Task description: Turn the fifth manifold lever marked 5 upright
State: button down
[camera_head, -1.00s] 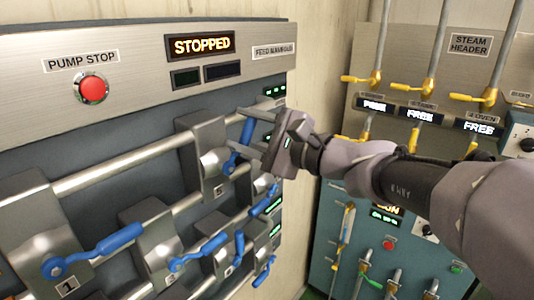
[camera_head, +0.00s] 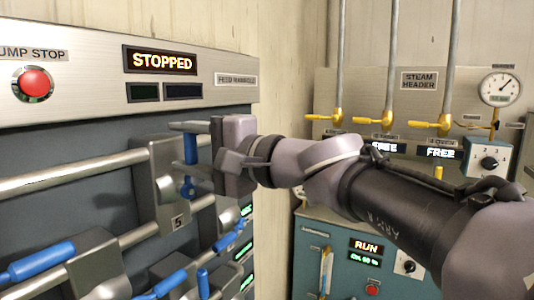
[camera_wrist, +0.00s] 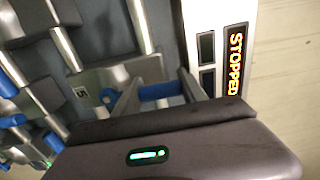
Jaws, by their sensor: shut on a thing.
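The lever marked 5 has a blue handle (camera_head: 190,149) that stands about vertical above its blue pivot, on a grey valve block (camera_head: 159,184) with a 5 plate (camera_head: 178,222). My gripper (camera_head: 189,146) reaches in from the right and is shut on the blue handle. In the wrist view, the handle (camera_wrist: 160,91) lies across between my two fingers (camera_wrist: 156,95), and the 5 plate (camera_wrist: 80,92) shows beside them. My gripper's body hides part of the valve block's right side.
Other blue levers, one of them at the lower left (camera_head: 42,262), sit on the same panel. Above are a red pump stop button (camera_head: 33,83) and a STOPPED display (camera_head: 160,61). A steam header panel (camera_head: 420,82) with yellow valves stands at the right.

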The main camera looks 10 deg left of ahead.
dwell(0.4)
jog(key=c, duration=0.6)
grip_release()
jog(key=shift+c, duration=0.2)
jog(key=p+v, duration=0.1)
jog(key=v, duration=1.6)
jog(key=shift+s+d+p, duration=0.2)
jog(key=shift+p, duration=0.2)
